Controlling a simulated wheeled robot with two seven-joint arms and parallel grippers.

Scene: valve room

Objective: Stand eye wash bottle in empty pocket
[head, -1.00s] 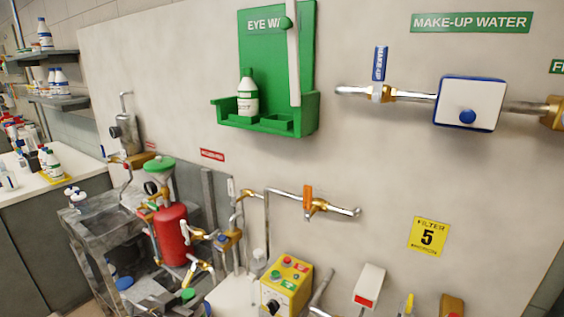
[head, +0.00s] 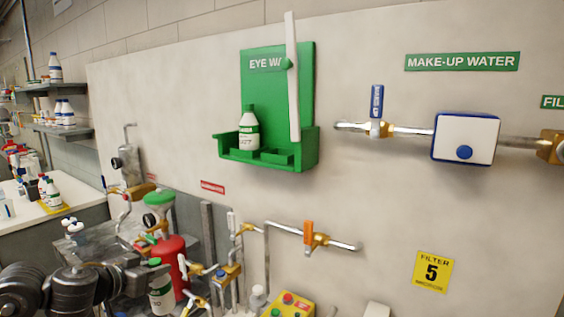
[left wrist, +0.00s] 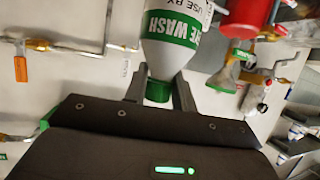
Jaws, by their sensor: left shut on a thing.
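The green eye wash station (head: 260,88) hangs on the wall, with a shelf of pockets at its bottom. One white bottle with a green cap (head: 249,133) stands upright in the left pocket. The right pocket (head: 276,158) looks empty. My left gripper (head: 146,276) is at the lower left, below and left of the station, shut on an eye wash bottle (head: 161,295). In the left wrist view, the gripper fingers (left wrist: 159,92) close around the green cap of this bottle (left wrist: 172,42), whose label reads "WASH". My right gripper is out of view.
A white bar (head: 292,85) stands upright across the station's right part. Orange-handled piping (head: 309,237) is below the station, and a red vessel (head: 172,252) is close to my left gripper. Blue-handled piping (head: 376,113) lies to the right. Bare wall separates them.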

